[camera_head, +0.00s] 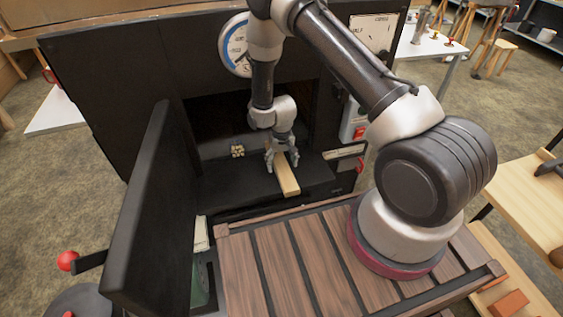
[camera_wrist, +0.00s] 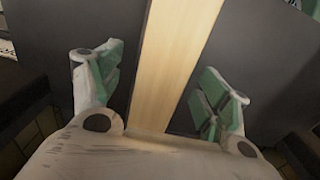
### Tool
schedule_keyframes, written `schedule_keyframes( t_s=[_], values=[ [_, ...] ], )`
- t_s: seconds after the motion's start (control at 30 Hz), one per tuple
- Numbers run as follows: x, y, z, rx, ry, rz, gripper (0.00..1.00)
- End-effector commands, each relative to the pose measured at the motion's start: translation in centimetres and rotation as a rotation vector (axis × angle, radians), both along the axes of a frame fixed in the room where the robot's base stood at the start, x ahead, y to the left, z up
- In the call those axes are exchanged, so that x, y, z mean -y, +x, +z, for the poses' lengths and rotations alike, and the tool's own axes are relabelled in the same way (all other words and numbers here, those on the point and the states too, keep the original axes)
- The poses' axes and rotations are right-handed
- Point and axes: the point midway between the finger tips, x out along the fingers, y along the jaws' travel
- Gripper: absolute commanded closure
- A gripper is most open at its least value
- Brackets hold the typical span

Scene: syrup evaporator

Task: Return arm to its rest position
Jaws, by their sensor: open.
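My arm reaches forward from its base on the slatted wooden deck to the opening of the black evaporator (camera_head: 110,110). My gripper (camera_head: 281,167) is at the opening, pointing down over a pale wooden stick (camera_head: 288,181) that lies on the black ledge (camera_head: 235,190). In the wrist view the stick (camera_wrist: 176,60) runs between the green-padded fingers of my gripper (camera_wrist: 160,90), with a gap on each side. The fingers are open. The stick's far end is cut off in the wrist view.
The black door (camera_head: 150,210) stands open at the left, with a red knob (camera_head: 67,260) beyond it. A round dial (camera_head: 235,45) is on the front above the opening. A small bundle of sticks (camera_head: 237,151) sits inside. A wooden table (camera_head: 530,195) is at the right.

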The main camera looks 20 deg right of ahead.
Motion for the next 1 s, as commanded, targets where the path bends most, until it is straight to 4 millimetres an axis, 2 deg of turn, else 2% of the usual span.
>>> schedule_keyframes(
  t_s=[0.13,0.4,0.5,0.73,0.87,1.0],
  values=[
    [0.0,0.1,1.2,0.002,0.001,0.000,0.23],
    [0.0,0.0,6.0,0.003,0.001,0.000,0.23],
    [0.0,0.0,7.1,0.003,0.001,0.000,0.23],
    [0.0,-0.2,7.6,-0.003,-0.001,0.010,0.23],
    [0.6,-1.9,7.6,-0.068,-0.020,0.047,0.23],
    [1.8,-5.9,7.8,-0.189,-0.050,0.089,0.23]
  ],
)
